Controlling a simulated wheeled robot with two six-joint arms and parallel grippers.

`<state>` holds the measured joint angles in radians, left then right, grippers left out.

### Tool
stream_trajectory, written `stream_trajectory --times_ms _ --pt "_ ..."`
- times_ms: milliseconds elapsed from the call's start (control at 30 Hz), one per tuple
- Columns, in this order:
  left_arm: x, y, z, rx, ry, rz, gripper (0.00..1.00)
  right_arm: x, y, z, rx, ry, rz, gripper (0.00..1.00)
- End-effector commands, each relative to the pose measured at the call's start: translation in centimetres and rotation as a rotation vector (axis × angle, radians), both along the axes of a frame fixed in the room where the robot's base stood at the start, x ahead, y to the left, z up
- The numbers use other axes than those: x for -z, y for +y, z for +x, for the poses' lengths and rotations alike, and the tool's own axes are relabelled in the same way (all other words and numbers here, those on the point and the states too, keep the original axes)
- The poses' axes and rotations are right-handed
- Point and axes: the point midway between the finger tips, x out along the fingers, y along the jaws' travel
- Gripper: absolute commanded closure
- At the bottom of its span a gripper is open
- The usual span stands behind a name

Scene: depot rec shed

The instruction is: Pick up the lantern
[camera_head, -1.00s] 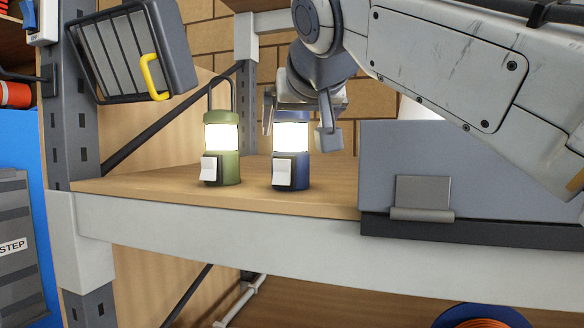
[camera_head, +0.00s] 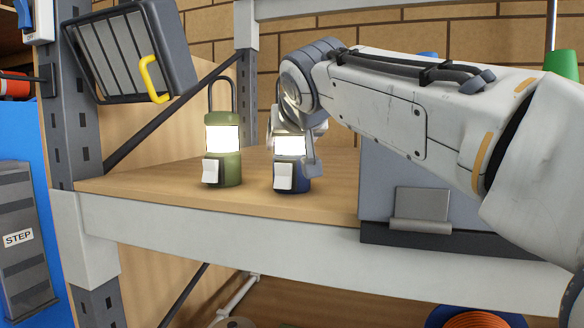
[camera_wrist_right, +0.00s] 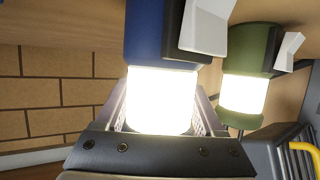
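A blue lantern (camera_head: 291,182) with a lit white band stands upright on the wooden shelf (camera_head: 130,184). A white switch is on its front. My right gripper (camera_head: 293,153) is open around its lit band, one finger on each side. My wrist hides the lantern's top. In the right wrist view the blue lantern (camera_wrist_right: 160,100) shows inverted between my gripper's fingers (camera_wrist_right: 162,108). I cannot tell if they touch it. A green lantern (camera_head: 222,170) with a dark loop handle stands upright just to the left. My left gripper is not in view.
A grey box (camera_head: 378,195) with a latch stands right of the blue lantern, under my right arm. A dark floodlight (camera_head: 130,55) with a yellow handle is at the upper left, by the shelf post (camera_head: 82,120). Bare shelf lies left of the green lantern.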

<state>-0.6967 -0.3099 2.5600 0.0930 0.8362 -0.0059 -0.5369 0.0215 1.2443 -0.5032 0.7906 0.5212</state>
Motion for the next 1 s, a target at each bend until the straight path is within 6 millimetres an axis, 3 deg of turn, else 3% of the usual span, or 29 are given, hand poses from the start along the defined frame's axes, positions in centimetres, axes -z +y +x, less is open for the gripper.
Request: stream_trajectory --times_ms 33,100,167,567,1000 --pt "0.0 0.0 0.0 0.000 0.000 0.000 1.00 0.0 0.0 0.0 0.000 0.000 0.000 0.54" --pt "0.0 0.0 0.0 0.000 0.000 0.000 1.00 0.0 0.0 0.0 0.000 0.000 0.000 0.80" --pt "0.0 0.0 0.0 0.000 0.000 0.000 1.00 0.0 0.0 0.0 0.000 0.000 0.000 1.00" --pt "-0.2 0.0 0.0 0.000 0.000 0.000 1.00 -0.5 -0.1 -0.1 0.000 -0.005 0.002 1.00" --pt "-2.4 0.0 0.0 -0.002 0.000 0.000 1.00 -3.1 -0.6 -0.1 0.007 -0.005 0.003 1.00"
